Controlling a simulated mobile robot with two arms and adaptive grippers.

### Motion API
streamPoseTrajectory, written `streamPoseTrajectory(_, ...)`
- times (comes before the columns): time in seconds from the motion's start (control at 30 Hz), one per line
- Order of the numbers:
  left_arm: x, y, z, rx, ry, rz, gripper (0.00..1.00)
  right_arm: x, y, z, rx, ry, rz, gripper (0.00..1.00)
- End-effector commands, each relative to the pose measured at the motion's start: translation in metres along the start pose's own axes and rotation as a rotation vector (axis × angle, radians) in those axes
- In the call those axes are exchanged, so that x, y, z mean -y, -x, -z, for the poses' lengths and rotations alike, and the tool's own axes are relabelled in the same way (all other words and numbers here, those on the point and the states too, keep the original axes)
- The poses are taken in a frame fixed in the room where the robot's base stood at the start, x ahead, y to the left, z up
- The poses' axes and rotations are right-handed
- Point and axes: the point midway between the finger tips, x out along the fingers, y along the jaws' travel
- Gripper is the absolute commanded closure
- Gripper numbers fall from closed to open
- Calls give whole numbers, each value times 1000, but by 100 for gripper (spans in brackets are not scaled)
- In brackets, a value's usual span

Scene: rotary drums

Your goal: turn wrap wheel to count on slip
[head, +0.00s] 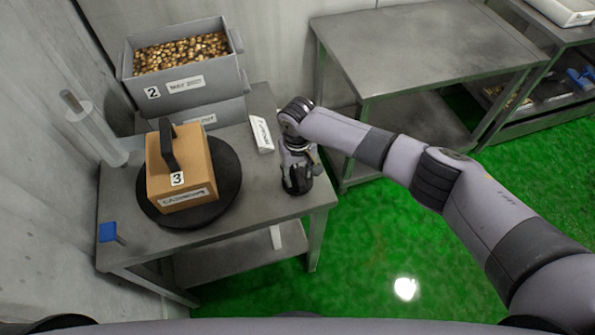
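The wrap wheel appears to be the black round turntable (228,185) on the grey metal table at the left. A brown box (182,170) with a black handle and a label with the number 3 sits on it. A white slip (261,134) with dark print stands on the table behind and right of the wheel; its text is too small to read. My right gripper (297,190) points down over the table's right edge, apart from the wheel and the box. Its fingertips are too dark to tell open from shut. My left gripper is out of view.
A grey bin (185,86) of brown-gold pieces, marked 2, stands behind the wheel. A pale upright roll (98,132) stands at the left wall. A small blue item (108,231) is at the table's front left corner. A bare metal table (420,45) stands at the right.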

Motion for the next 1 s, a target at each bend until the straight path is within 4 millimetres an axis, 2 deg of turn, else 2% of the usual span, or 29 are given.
streamPoseTrajectory(0.07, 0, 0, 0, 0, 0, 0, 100, 0, 0, 0, 0, 0, 0, 70)
streamPoseTrajectory(0.5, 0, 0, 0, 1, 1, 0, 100, 0, 0, 0, 0, 0, 0, 100)
streamPoseTrajectory(1.0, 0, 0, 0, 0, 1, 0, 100, 0, 0, 0, 1, 59, 0, 100)
